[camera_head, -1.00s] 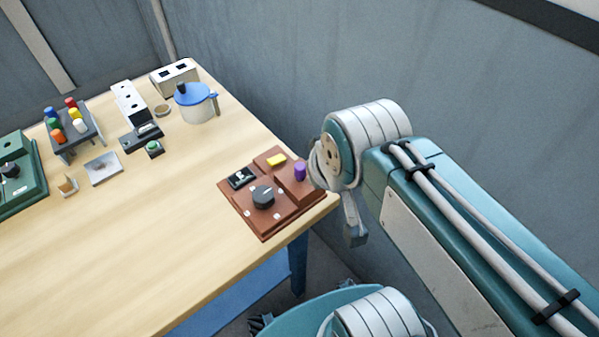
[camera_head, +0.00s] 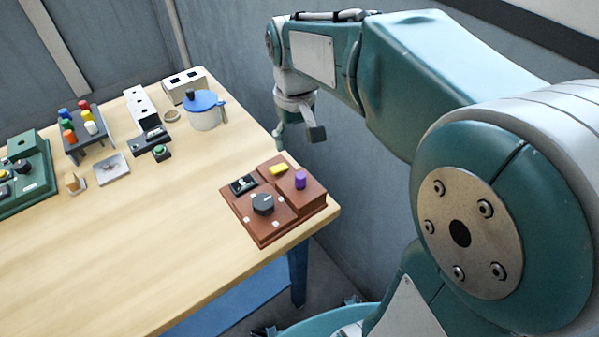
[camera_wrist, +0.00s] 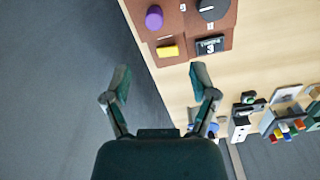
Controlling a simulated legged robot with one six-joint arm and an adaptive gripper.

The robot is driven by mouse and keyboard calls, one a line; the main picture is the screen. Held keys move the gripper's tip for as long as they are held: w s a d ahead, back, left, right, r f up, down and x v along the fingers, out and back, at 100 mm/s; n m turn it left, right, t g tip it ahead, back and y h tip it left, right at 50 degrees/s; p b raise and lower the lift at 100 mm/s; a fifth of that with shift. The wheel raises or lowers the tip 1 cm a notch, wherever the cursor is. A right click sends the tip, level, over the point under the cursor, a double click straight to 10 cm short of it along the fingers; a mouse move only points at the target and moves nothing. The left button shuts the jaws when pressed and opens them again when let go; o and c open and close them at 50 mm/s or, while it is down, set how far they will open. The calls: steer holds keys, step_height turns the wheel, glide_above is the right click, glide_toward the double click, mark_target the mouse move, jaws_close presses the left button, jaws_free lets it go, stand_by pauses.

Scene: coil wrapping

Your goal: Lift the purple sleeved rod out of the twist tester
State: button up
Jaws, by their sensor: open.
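The purple sleeved rod (camera_head: 300,180) stands upright in the brown twist tester (camera_head: 262,236) at the table's right corner. Only its purple upper part shows; its lower end is hidden in the tester. In the wrist view the purple rod (camera_wrist: 154,17) is near the top edge, and the tester (camera_wrist: 180,27) is partly cut off. My gripper (camera_wrist: 160,82) is open and empty, its two fingers apart, with the rod beyond the fingertips. In the head view my gripper (camera_head: 297,142) hangs by the table's right edge, behind the tester and apart from it.
The tester carries a black dial (camera_head: 263,204), a yellow block (camera_head: 278,169) and a small display (camera_head: 243,185). A blue-lidded pot (camera_head: 204,112), a rack of coloured pegs (camera_head: 80,135) and a green device (camera_head: 25,178) stand farther left. The table's middle is bare.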

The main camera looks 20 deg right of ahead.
glide_above(300, 174)
steer(key=f, duration=0.5)
steer(key=shift+w+a+f, duration=0.15)
steer(key=shift+w+a, duration=0.05)
steer(key=shift+a, duration=0.2)
steer(key=f, duration=0.5)
steer(key=shift+s+d+f, duration=0.3)
steer(key=shift+d, duration=0.1)
jaws_close()
